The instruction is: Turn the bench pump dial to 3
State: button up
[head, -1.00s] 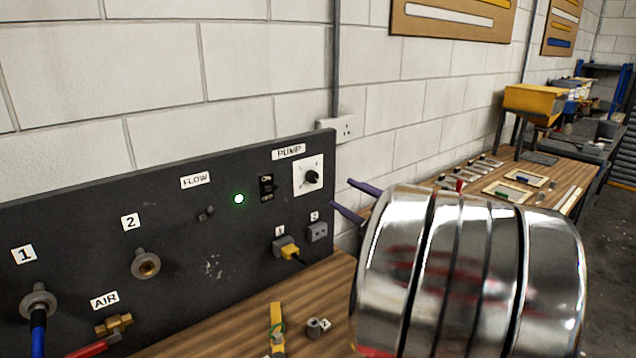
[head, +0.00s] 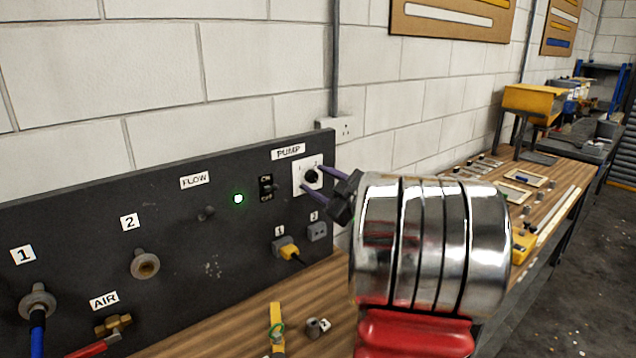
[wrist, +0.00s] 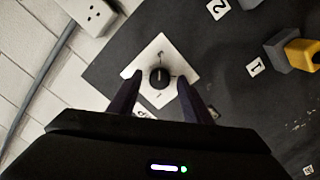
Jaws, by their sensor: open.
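The pump dial (head: 311,176) is a small black knob on a white square plate (head: 299,187) at the right end of the dark panel, under the PUMP label (head: 288,152). My gripper (head: 312,183) is in front of the plate, its two purple fingers open toward the knob. In the wrist view the dial (wrist: 159,77) lies between and slightly beyond the open fingertips (wrist: 160,82), with space on both sides. I cannot tell how deep the fingers reach around it. The marks on the plate are too small to read surely.
Left of the dial are an ON/OFF switch (head: 266,188) and a green light (head: 238,198). Below are numbered sockets, one holding a yellow plug (head: 290,252). A wall outlet (head: 342,128) is just above the panel. The wooden bench (head: 240,318) runs underneath.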

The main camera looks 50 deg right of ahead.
jog(key=shift+c, duration=0.3)
jog(key=c, duration=1)
jog(key=shift+m, duration=0.3)
jog(key=o, duration=1.1)
jog(key=shift+c, duration=0.2)
jog(key=s+a, duration=0.2)
jog(key=s, duration=1.1)
jog(key=shift+s, duration=0.3)
